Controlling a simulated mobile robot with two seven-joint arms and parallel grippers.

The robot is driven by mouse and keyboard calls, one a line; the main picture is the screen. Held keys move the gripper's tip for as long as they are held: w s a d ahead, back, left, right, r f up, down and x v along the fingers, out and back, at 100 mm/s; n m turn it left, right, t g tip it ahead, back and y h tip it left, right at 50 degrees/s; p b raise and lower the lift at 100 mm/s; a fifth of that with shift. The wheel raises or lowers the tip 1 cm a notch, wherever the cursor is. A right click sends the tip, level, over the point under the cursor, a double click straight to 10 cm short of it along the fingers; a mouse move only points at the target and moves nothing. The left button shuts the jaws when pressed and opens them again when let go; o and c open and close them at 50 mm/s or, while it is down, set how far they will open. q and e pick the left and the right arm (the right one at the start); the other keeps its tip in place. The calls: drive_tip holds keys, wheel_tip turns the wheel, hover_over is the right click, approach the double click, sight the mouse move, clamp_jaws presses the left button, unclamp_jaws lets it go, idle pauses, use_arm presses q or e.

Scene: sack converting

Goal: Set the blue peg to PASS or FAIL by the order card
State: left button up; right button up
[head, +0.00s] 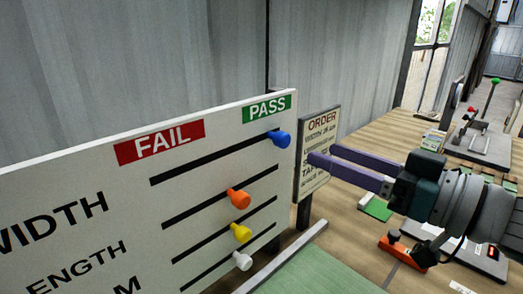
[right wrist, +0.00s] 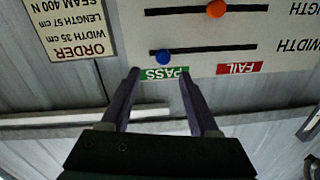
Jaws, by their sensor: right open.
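The blue peg (head: 279,139) sits at the right end of the top slot, the WIDTH row, below the green PASS label (head: 267,108). The red FAIL label (head: 160,142) is above the slot's left part. My right gripper (head: 322,156) is open and empty, to the right of the peg and apart from it, covering part of the order card (head: 318,128). In the right wrist view the blue peg (right wrist: 163,57) appears just beyond the open fingers. There the upside-down card (right wrist: 75,30) reads width 35 cm, length 57 cm, seam 400 N. My left gripper is not in view.
Orange (head: 238,197), yellow (head: 241,233) and white (head: 242,261) pegs sit in lower slots of the white board (head: 60,180). A green mat (head: 325,275) lies in front on the wooden table. A red-and-black tool (head: 403,250) lies below my right arm.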

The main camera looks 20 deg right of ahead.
drive_tip(key=shift+v, duration=1.1)
